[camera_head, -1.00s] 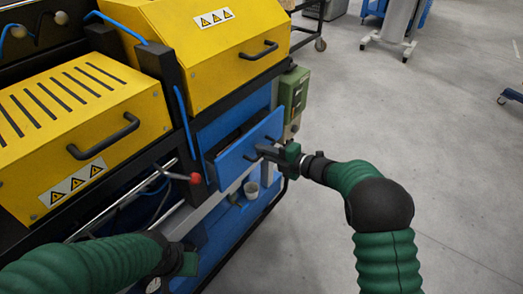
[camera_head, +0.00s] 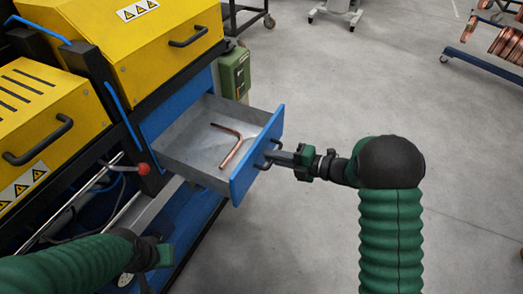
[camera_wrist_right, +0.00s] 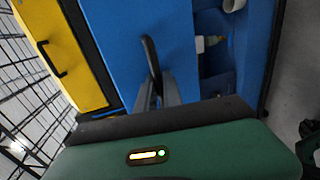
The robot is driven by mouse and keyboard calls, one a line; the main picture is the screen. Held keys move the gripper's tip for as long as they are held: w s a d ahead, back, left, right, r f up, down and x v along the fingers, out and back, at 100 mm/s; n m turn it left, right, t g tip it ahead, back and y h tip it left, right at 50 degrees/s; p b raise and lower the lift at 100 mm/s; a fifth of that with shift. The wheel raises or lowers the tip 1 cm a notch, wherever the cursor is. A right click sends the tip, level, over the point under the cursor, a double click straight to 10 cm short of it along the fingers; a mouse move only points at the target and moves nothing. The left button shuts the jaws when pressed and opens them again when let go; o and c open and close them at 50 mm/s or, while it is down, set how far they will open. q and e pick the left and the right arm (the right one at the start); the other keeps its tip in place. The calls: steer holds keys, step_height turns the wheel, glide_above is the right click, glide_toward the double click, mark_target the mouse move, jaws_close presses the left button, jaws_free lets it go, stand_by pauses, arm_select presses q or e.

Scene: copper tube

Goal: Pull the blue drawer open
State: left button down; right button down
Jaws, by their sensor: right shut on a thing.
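The blue drawer (camera_head: 258,155) stands well out from the machine in the head view. Its grey inside shows, with a bent copper tube (camera_head: 232,146) lying in it. My right gripper (camera_head: 272,156) is at the drawer front, shut on the black handle. In the right wrist view the handle (camera_wrist_right: 151,58) sits between the fingers (camera_wrist_right: 157,92) against the blue front (camera_wrist_right: 130,35). My left gripper (camera_head: 165,255) is at the lower left, apart from the drawer; its fingers cannot be made out.
Yellow machine covers (camera_head: 150,50) with black handles stand at the left and above the drawer. A red knob (camera_head: 143,169) is left of the drawer. A green box (camera_head: 234,72) is behind it. The floor at the right is clear up to a rack of copper tubes (camera_head: 508,42).

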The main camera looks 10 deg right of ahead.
steer(key=shift+s+d+f, duration=0.1)
steer(key=shift+s+f, duration=0.05)
steer(key=shift+f, duration=0.05)
steer(key=shift+d, duration=0.1)
steer(key=c, duration=1.5)
jaws_free()
steer(key=shift+r, duration=0.1)
steer(key=shift+d+r, duration=0.1)
steer(key=p+v, duration=0.3)
steer(key=v, duration=1.3)
steer(key=shift+s+d+p, duration=0.2)
steer(key=shift+d+p, duration=0.1)
steer(key=shift+w, duration=0.1)
